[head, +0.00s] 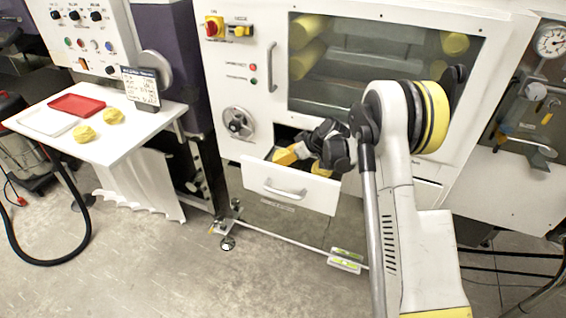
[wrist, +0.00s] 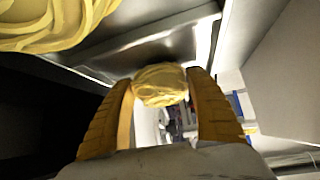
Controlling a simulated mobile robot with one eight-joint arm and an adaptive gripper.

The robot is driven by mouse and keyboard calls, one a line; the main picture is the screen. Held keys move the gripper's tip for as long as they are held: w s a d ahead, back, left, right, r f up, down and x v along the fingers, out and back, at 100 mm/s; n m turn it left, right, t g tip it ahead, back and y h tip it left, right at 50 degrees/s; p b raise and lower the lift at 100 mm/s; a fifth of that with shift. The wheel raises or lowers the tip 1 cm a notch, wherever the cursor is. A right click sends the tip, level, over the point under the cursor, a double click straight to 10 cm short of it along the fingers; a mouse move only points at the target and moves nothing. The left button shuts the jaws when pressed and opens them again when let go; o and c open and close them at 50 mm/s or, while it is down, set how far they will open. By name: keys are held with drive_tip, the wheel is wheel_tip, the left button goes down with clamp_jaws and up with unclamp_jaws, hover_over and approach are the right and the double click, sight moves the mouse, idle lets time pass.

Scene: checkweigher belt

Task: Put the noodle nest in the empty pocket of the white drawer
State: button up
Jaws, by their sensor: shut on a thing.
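The white drawer (head: 290,185) is pulled out of the machine's front below the window. My gripper (head: 284,155) is over the open drawer, at its left part in the head view. In the wrist view the yellow fingers of my gripper (wrist: 160,90) are shut on a noodle nest (wrist: 160,82), a pale yellow bundle between the tips. Another nest (wrist: 55,22) shows large and close at the upper left of the wrist view. A yellow patch (head: 322,169) at the drawer's right may be a nest. My arm and the drawer front hide the pockets, including the empty one.
A white side table (head: 135,140) at the left holds two nests (head: 84,134) (head: 113,116), a red tray (head: 77,104), a white tray (head: 47,121) and a small sign (head: 140,86). The floor in front is clear.

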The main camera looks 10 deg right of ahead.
drive_tip(key=shift+f, duration=0.15)
drive_tip(key=o, duration=1.1)
